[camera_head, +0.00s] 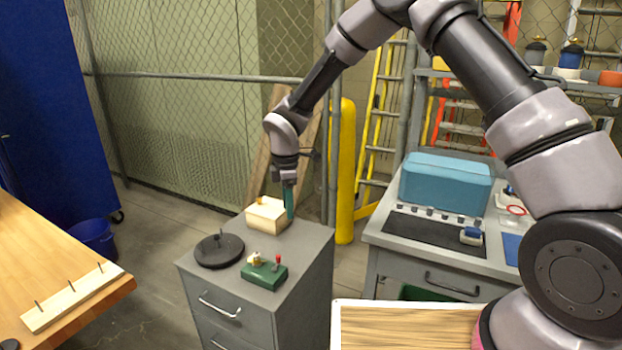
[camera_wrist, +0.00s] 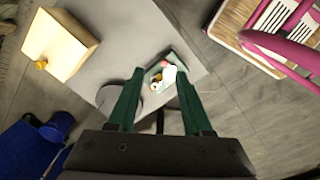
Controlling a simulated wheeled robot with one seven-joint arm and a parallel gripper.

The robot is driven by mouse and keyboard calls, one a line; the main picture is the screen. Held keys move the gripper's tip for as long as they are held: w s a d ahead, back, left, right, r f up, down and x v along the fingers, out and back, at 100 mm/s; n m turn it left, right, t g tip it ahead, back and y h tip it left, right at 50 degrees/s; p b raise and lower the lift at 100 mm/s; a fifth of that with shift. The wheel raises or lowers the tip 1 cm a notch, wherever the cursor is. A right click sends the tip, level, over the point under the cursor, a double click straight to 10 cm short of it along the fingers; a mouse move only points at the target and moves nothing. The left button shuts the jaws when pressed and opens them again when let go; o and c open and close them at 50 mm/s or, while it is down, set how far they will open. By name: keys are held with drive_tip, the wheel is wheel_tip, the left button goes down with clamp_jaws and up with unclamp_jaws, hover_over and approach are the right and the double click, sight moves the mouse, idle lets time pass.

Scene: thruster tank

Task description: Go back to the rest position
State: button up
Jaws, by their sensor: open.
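My gripper (camera_head: 290,203) hangs pointing down over the grey drawer cabinet (camera_head: 232,308), beside the light wooden block (camera_head: 267,216). In the wrist view its two green fingers (camera_wrist: 160,76) stand apart, with nothing held between them. The wooden block with a small yellow knob (camera_wrist: 58,46) lies left of the fingers there. The green box with a red knob and a pale yellow knob (camera_head: 264,273) sits at the cabinet's front. It shows partly between and beyond the fingertips in the wrist view (camera_wrist: 182,60). A dark round disc with an upright peg (camera_head: 219,251) lies at the cabinet's left.
A wooden table (camera_head: 60,250) with a pegged board (camera_head: 72,297) is at left. A workbench (camera_head: 430,240) with a teal case (camera_head: 445,182) stands at right. A yellow post (camera_head: 344,180) and mesh fence (camera_head: 190,110) are behind. A wood-topped surface (camera_head: 400,325) is in front.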

drive_tip(key=d+r+m+t, duration=0.3)
drive_tip(key=d+r+m, duration=0.8)
drive_tip(key=d+r, duration=1.15)
drive_tip(key=s+d+r+m+t+y, duration=0.1)
drive_tip(key=s+d+r+m+t, duration=0.1)
drive_tip(key=s+d+r+m, duration=0.4)
drive_tip(key=s+d+r+m+t+y, duration=0.1)
drive_tip(key=s+d+r+m, duration=0.5)
drive_tip(key=s+d+m, duration=0.3)
drive_tip(key=s, duration=0.4)
drive_tip(key=shift+s+r+t, duration=0.2)
drive_tip(key=shift+r+t, duration=0.05)
drive_tip(key=shift+t, duration=0.15)
